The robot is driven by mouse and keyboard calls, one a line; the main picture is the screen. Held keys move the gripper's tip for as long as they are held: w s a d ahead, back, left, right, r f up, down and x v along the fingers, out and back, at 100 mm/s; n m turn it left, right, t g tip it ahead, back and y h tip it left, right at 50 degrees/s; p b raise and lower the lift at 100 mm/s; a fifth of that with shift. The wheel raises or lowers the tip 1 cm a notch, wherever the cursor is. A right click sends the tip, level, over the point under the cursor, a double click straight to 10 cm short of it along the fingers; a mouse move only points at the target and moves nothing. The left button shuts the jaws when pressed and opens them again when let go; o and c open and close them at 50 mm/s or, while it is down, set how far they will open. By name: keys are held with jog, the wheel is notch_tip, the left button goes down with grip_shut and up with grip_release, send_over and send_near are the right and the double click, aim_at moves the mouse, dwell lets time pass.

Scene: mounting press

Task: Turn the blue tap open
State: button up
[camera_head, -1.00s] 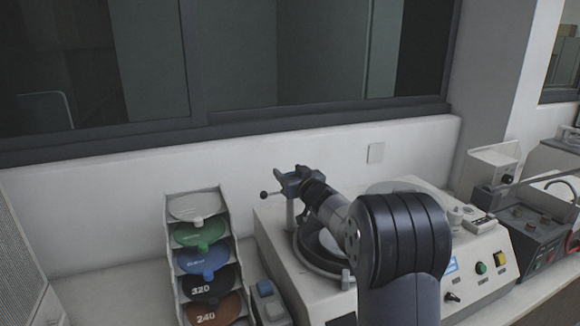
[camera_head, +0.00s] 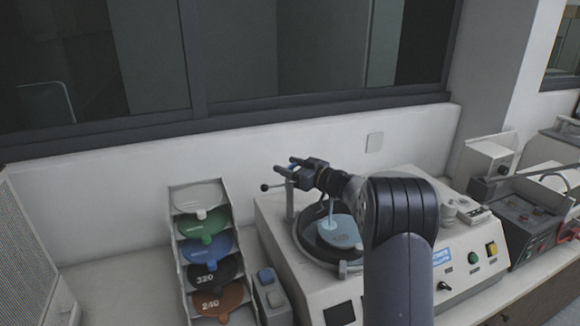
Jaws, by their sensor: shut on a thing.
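The tap stands as a pale upright post (camera_head: 289,203) at the back left of the grinding machine (camera_head: 385,272). A thin arm with a dark ball knob (camera_head: 265,187) sticks out to its left. My gripper (camera_head: 288,166) is at the top of the post, with its two fingers pointing left. It is shut on the tap's upper part, which is mostly hidden by the fingers. I cannot make out the blue handle itself. A thin pale-blue streak (camera_head: 331,213) stands above the pale-blue disc (camera_head: 343,231) in the machine's round bowl; it looks like running water.
A rack of coloured discs (camera_head: 208,250) stands left of the machine. A grey device (camera_head: 530,222) is at the right. The wall and window are close behind. My arm hides part of the bowl.

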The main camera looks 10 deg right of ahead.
dwell(0.4)
jog(key=o, duration=1)
jog(key=shift+b+v, duration=1.75)
jog(key=shift+v, duration=3.65)
